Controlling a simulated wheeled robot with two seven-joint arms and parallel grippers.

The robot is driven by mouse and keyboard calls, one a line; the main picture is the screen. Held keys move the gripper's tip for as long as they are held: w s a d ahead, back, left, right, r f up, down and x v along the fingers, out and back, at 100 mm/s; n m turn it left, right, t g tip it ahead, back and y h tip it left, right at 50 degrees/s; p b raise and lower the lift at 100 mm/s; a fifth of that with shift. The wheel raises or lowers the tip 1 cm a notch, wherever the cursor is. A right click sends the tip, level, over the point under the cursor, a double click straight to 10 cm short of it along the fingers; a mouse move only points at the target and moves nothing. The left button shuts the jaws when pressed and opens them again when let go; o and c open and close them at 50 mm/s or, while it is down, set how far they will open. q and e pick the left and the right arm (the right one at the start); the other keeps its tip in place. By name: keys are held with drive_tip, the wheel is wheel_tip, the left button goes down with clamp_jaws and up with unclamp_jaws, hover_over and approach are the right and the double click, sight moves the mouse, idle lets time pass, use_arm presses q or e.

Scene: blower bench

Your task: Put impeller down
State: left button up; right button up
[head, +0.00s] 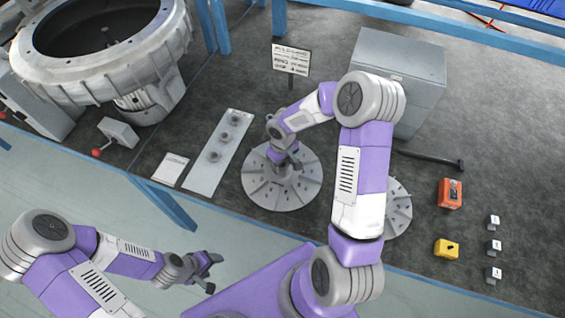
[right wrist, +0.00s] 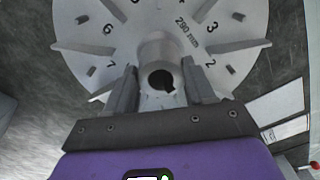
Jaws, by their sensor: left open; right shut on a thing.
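The grey impeller (head: 262,186) is a round finned disc over the bench, near its front edge. It lies flat or nearly so; whether it touches the bench top I cannot tell. In the right wrist view the impeller (right wrist: 165,25) shows numbered fins, a "290 mm" mark and a central hub with a bore. My right gripper (head: 284,163) is shut on the hub, with one finger on each side of it in the right wrist view (right wrist: 158,80). My left gripper (head: 210,271) is open and empty, in front of the bench.
A second finned disc (head: 400,208) lies to the right, partly behind my right arm. A pale plate with several knobs (head: 205,172) and a white card (head: 170,169) lie left. A sign (head: 291,60), grey box (head: 405,55), hammer (head: 435,160) and orange box (head: 450,194) stand or lie around.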

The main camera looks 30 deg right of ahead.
drive_tip(key=shift+f, duration=0.25)
drive_tip(key=o, duration=1.3)
drive_tip(key=shift+c, duration=0.2)
drive_tip(key=shift+r, duration=0.45)
wheel_tip(320, 180, up, 12)
drive_tip(key=p, duration=0.2)
drive_tip(key=shift+f, duration=0.15)
drive_tip(key=shift+f, duration=0.1)
